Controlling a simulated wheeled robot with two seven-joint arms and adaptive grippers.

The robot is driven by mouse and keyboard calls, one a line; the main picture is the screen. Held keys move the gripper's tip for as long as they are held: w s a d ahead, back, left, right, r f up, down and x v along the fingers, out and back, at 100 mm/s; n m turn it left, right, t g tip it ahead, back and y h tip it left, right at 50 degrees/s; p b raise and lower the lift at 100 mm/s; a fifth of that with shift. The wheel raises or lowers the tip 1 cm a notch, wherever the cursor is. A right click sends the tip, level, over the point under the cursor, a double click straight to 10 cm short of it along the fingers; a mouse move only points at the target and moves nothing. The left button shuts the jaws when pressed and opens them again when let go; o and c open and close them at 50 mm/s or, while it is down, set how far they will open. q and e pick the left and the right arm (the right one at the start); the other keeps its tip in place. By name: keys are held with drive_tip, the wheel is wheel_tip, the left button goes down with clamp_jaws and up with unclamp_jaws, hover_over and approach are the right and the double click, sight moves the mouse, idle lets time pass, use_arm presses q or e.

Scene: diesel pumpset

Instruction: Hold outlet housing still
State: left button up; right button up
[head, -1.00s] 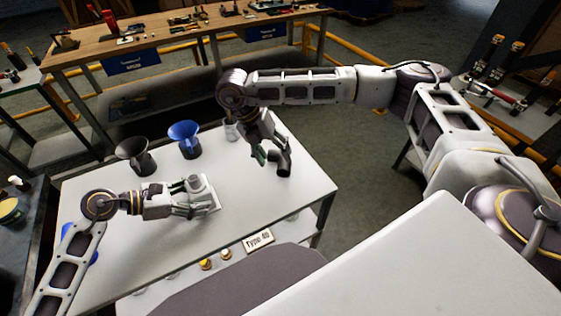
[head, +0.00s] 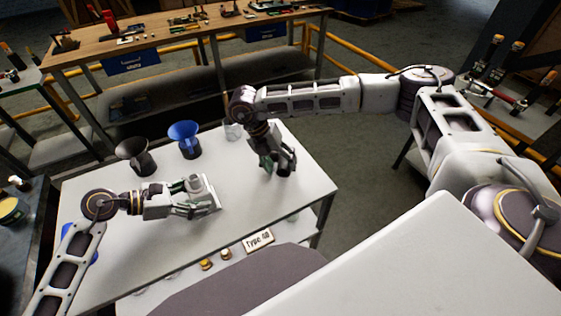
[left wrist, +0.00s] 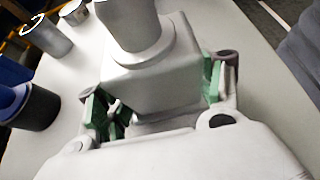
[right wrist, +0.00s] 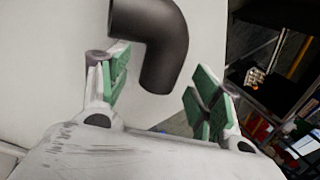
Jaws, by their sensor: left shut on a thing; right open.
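The outlet housing (head: 195,184) is a light grey block with a round neck on top, standing upright on the white table. It fills the middle of the left wrist view (left wrist: 150,70). My left gripper (head: 200,204) is shut on it, with green pads on both sides of the block. My right gripper (head: 277,164) is open above the table to the right. A dark grey bent pipe (right wrist: 158,40) shows ahead of and between its open fingers in the right wrist view. In the head view the right gripper mostly hides the pipe.
A black funnel-shaped part (head: 136,157) and a blue one (head: 185,139) stand at the table's back left. A pale cup (head: 233,131) stands near the back edge. The white table (head: 235,185) is bare between the grippers.

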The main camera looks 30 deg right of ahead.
sight(281, 165)
drive_tip(key=shift+s+d+f, duration=0.1)
drive_tip(key=shift+d+f, duration=0.1)
drive_tip(key=shift+f, duration=0.3)
drive_tip(key=c, duration=1.2)
drive_tip(key=shift+r, duration=0.2)
drive_tip(key=shift+r, duration=4.85)
drive_tip(key=shift+a, duration=0.1)
